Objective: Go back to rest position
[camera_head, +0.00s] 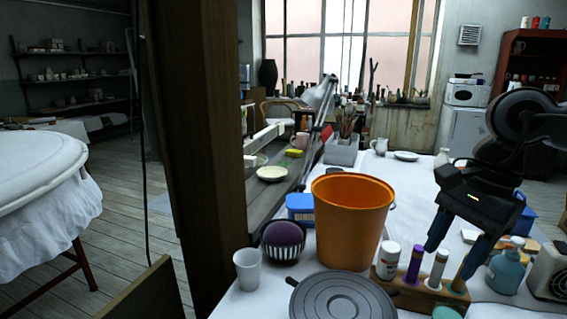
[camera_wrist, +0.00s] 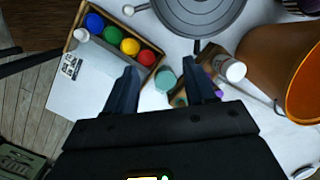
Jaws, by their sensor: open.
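My gripper (camera_head: 452,264) hangs from the dark arm at the right of the head view, fingers pointing down. Its two blue-grey fingers are spread apart with nothing held between them. In the wrist view, the open fingers (camera_wrist: 160,70) reach over the white tabletop (camera_wrist: 75,104). In the head view the fingers overlap a wooden holder (camera_head: 428,295) with a purple marker (camera_head: 413,264) and white tubes; I cannot tell whether they touch it. A small teal round thing (camera_wrist: 166,80) shows between the fingers in the wrist view.
An orange bucket (camera_head: 348,220) stands left of my gripper. A teal pump bottle (camera_head: 507,267) stands to the right. A wooden paint box (camera_wrist: 147,58) shows in the wrist view.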

